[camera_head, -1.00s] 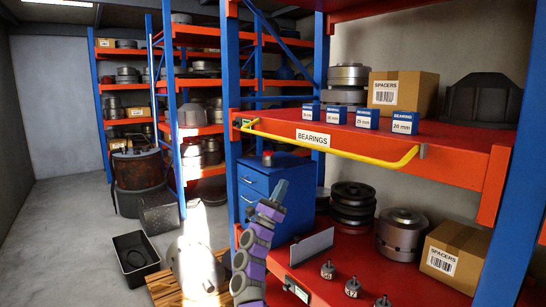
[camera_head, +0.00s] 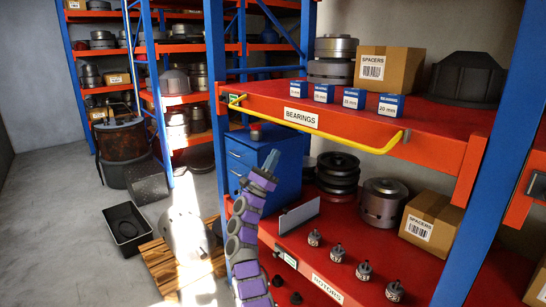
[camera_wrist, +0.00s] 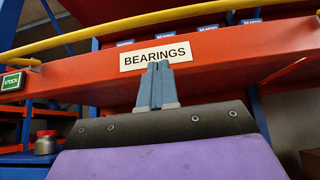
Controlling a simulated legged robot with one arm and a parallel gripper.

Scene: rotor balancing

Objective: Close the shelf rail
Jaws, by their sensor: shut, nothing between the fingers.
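The yellow shelf rail (camera_head: 315,129) runs along the front of the upper red shelf (camera_head: 440,148), which bears the BEARINGS label (camera_head: 300,117). The rail stands out in front of the shelf's front beam, joined to it near both ends. In the wrist view the rail (camera_wrist: 150,23) crosses the top of the picture, above the BEARINGS label (camera_wrist: 155,56). My gripper (camera_head: 271,158) is shut and empty, pointing up, below the rail in the head view. In the wrist view its blue-grey fingers (camera_wrist: 156,76) are together, overlapping the label's lower edge. I cannot tell any contact with the rail.
Several blue bearing boxes (camera_head: 354,98) and a spacers carton (camera_head: 387,70) sit on the upper shelf. The lower shelf holds several small rotors (camera_head: 364,270) and a grey plate (camera_head: 299,217). A blue cabinet (camera_head: 240,158) stands behind my arm. A blue upright (camera_head: 478,210) is at right.

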